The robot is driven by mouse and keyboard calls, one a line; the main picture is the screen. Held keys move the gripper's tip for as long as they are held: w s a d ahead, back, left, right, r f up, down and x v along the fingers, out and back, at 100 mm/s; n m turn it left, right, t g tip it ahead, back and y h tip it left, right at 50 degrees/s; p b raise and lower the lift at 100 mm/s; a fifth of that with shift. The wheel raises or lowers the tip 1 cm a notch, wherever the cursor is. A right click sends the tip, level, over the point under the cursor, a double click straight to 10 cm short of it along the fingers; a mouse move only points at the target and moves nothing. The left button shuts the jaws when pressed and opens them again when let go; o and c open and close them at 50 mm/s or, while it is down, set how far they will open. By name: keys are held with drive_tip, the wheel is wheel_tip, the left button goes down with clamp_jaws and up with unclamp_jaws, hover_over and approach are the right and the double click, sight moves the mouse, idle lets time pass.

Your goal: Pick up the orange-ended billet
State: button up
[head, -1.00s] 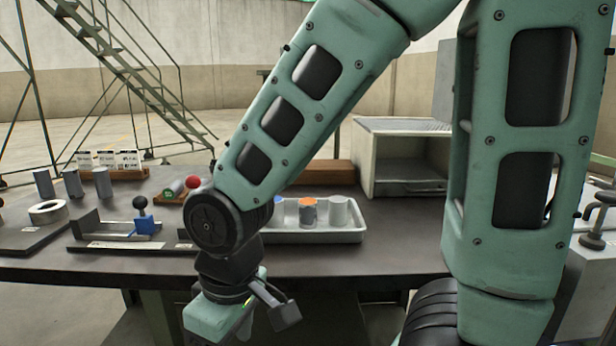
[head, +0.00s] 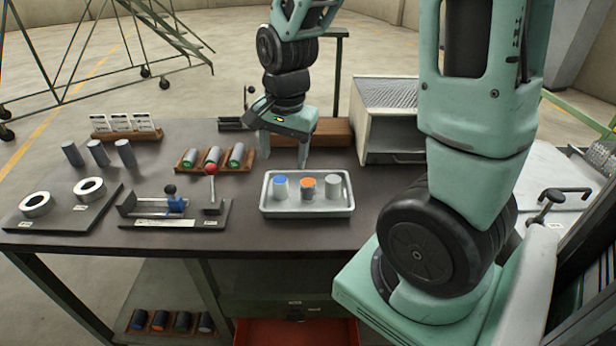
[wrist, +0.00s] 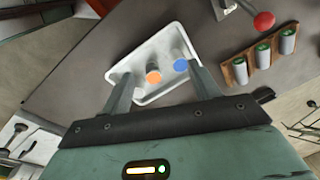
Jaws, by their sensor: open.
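The orange-ended billet (head: 307,188) stands upright in a white tray (head: 309,212), between a blue-ended billet (head: 281,187) and a plain grey billet (head: 333,187). My gripper (head: 285,158) is open and empty, above the back of the tray with its fingers pointing down. In the wrist view, the orange end (wrist: 153,77) shows between my two spread fingers, beyond their tips, and the blue end (wrist: 181,66) is near the right finger. The plain billet is partly hidden by the left finger there.
A wooden rack (head: 215,160) of green-ended billets and a red-knobbed lever fixture (head: 211,170) stand left of the tray. A small furnace box (head: 385,130) stands at the back right. Bare bench lies in front of the tray.

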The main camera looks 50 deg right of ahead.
drive_tip(key=d+m+g, duration=0.1)
drive_tip(key=d+m, duration=0.7)
drive_tip(key=m, duration=1)
approach(307, 182)
drive_tip(key=f, duration=0.7)
drive_tip(key=shift+s, duration=0.3)
drive_tip(key=shift+w+d+f+p, duration=0.1)
drive_tip(key=shift+w+f+p, duration=0.1)
drive_tip(key=shift+f, duration=0.7)
drive_tip(key=shift+w+f+p, duration=0.1)
drive_tip(key=shift+f+p, duration=0.05)
drive_tip(key=shift+f, duration=0.7)
drive_tip(key=shift+w+d+f+p, duration=0.1)
drive_tip(key=shift+f+p, duration=0.1)
drive_tip(key=shift+f, duration=0.7)
clamp_jaws()
